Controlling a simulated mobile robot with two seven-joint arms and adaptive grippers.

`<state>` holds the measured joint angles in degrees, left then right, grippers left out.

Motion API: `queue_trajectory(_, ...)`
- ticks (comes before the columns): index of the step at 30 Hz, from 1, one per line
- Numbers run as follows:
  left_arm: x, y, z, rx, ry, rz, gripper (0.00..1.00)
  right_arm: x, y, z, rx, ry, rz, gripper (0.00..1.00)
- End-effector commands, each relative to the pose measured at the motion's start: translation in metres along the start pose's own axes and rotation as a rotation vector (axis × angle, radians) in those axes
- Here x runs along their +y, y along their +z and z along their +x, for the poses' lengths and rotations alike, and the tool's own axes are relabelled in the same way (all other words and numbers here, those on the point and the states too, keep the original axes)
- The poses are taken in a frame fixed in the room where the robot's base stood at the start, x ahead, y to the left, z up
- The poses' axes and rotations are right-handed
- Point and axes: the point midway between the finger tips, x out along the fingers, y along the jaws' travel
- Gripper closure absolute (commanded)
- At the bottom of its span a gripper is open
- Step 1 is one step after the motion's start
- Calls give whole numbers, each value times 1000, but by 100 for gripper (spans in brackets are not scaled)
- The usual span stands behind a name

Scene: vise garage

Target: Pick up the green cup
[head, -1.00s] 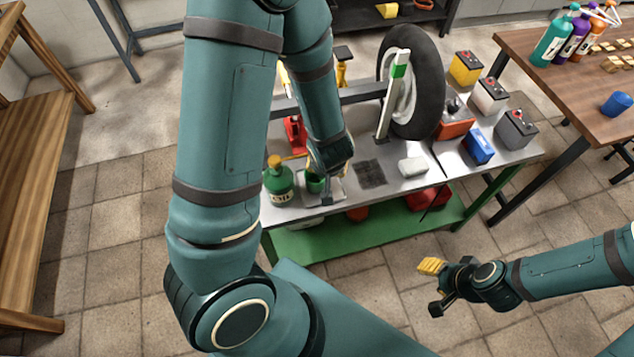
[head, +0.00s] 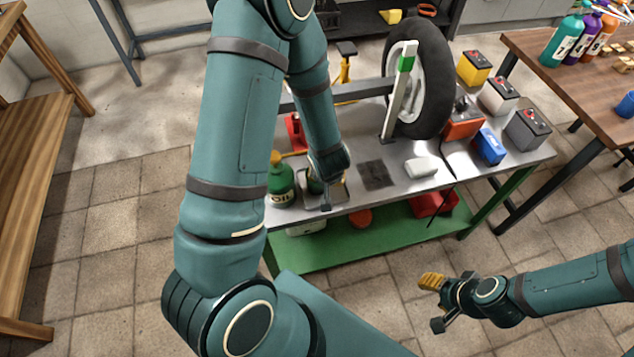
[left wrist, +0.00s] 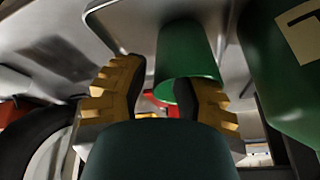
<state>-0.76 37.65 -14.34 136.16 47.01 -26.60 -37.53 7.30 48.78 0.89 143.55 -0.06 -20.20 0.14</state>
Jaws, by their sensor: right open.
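The green cup (head: 314,186) is at the table's front edge in the head view, mostly hidden by my left gripper (head: 326,196). In the left wrist view the cup (left wrist: 187,48) shows between the two yellow-padded fingers of the left gripper (left wrist: 158,95). The fingers are apart. The cup is close to the right-hand finger, which overlaps its edge; a gap shows on the other side. I cannot tell whether that finger touches it. My right gripper (head: 436,303) is open and empty above the floor, away from the table.
A green oil bottle (head: 281,185) stands just left of the cup and also shows in the left wrist view (left wrist: 285,70). A wheel on a stand (head: 420,80), batteries (head: 527,128) and a white block (head: 421,167) are farther right on the metal table (head: 400,190).

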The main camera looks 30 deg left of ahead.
Motion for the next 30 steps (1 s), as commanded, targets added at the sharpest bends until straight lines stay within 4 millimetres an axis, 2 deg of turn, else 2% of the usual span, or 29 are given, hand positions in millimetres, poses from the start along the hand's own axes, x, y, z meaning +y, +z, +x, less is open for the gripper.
queue_trajectory(4, 0, 0, -1, 1, 0, 0, 73, 0, 0, -1, 1, 0, 0, 53)
queue_trajectory(5, 0, 0, -1, 0, 0, 0, 70, 0, 0, -1, 1, 0, 0, 53)
queue_trajectory(7, 0, 0, -1, 0, 0, 0, 94, 0, 0, -1, 1, 0, 0, 53)
queue_trajectory(8, 0, 0, -1, 0, 0, 0, 100, 0, 0, -1, 1, 0, 0, 53)
queue_trajectory(22, 0, -1, -2, 1, 0, -1, 100, -1, 0, -2, 0, 0, 0, 53)
queue_trajectory(30, -1, -8, -17, 2, 0, 0, 100, -4, 0, -12, -4, 0, 1, 53)
